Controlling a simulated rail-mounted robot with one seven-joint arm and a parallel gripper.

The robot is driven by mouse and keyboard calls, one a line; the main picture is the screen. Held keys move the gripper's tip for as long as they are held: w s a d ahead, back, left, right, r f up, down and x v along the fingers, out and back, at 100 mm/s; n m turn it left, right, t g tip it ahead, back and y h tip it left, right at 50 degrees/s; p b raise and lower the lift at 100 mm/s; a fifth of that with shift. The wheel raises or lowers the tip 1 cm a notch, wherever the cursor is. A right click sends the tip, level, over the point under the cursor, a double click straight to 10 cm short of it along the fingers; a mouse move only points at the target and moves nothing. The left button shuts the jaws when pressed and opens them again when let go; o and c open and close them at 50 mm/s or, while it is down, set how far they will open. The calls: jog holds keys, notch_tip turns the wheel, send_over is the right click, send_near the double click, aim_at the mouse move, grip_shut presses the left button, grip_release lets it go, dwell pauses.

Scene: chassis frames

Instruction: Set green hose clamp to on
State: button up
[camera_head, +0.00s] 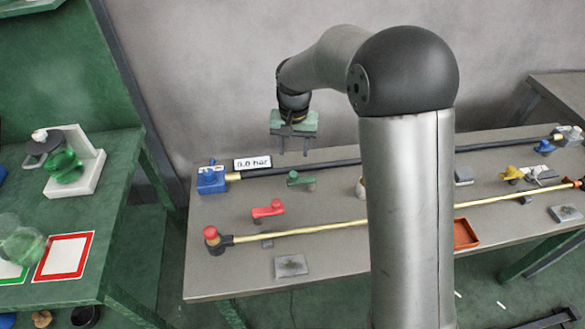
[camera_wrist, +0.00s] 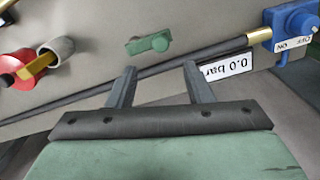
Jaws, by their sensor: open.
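The green hose clamp (camera_head: 300,179) is a small lever-shaped piece on the grey table, near the black hose (camera_head: 330,166). In the wrist view the clamp (camera_wrist: 148,43) lies just beyond the fingertips, apart from them. My gripper (camera_head: 293,153) is open and empty, held above the back of the table. In the wrist view its two fingers (camera_wrist: 160,68) are spread, with the black hose (camera_wrist: 85,93) running behind them. No on or off marking is readable on the green clamp.
A blue box (camera_head: 211,181) with OFF and ON labels joins the hose's left end, beside a "0.0 bar" sign (camera_head: 252,163). A red clamp (camera_head: 268,209) and a yellow hose (camera_head: 300,231) lie nearer the front. An orange tray (camera_head: 466,234) stands right of my arm.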

aim_at(293, 173)
notch_tip(293, 173, down, 9)
jog(key=shift+f+p, duration=0.15)
jog(key=shift+p, duration=0.4)
grip_shut()
